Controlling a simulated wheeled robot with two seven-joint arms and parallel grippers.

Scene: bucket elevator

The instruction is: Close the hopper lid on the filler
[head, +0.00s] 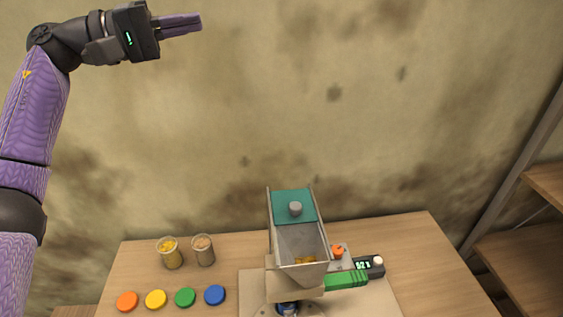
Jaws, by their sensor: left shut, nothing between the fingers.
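The filler's hopper (300,243) stands on the wooden table, right of centre. Its teal lid (283,207) with a grey knob (295,208) is at the far end of the hopper. The near part of the hopper is uncovered, and a few orange-yellow pieces (305,260) show low inside it. My left gripper (200,22) is raised high at the upper left, in front of the wall and well away from the lid. Its purple fingers are together with nothing between them. My right gripper is out of the picture.
Two jars (171,254) (204,251) stand left of the hopper. Orange, yellow, green and blue discs (214,295) lie in front of them. A green ribbed part (346,280), a small display (363,266) and an orange knob (338,251) are right of the hopper. Wooden shelves (530,257) stand far right.

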